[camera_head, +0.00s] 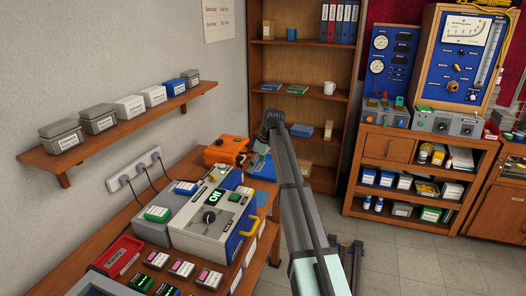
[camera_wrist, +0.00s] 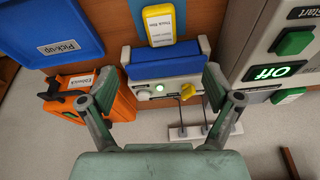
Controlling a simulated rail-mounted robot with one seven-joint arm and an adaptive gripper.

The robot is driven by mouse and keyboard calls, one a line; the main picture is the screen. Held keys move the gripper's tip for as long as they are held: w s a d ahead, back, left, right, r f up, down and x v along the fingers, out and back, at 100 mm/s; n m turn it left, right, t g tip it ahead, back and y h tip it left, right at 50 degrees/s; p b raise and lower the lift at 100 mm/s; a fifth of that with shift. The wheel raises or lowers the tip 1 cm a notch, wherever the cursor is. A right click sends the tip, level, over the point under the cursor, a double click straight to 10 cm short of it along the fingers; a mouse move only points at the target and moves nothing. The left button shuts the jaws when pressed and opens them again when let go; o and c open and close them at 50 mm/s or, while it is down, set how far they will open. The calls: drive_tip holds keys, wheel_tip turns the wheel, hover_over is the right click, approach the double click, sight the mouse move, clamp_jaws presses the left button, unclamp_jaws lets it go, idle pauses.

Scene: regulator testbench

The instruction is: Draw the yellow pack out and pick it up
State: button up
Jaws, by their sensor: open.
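The yellow pack lies beyond the fingertips in the picture. In the head view my arm reaches over the far end of the bench, and I cannot make out the pack there.
An orange case (camera_wrist: 105,97) and a blue Pick-up tray (camera_wrist: 65,35) are left of the unit. A large grey device (camera_wrist: 275,60) with a green Off display stands close on the right. A yellow knob (camera_wrist: 187,91) and a power strip (camera_wrist: 205,131) lie nearby.

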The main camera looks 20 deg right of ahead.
sight(241, 189)
drive_tip(key=shift+w+a+r+n, duration=0.25)
drive_tip(key=shift+a+r+n, duration=0.15)
drive_tip(key=shift+r, duration=0.2)
drive_tip(key=shift+w+a+r+n, duration=0.2)
drive_tip(key=shift+a+r+n, duration=0.1)
drive_tip(key=shift+a+r, duration=0.25)
drive_tip(key=p+x, duration=0.4)
drive_tip(key=x, duration=1.3)
drive_tip(key=shift+d+f+p, duration=0.15)
drive_tip(key=shift+f+p, duration=0.05)
drive_tip(key=shift+p, duration=0.15)
drive_tip(key=c, duration=1.3)
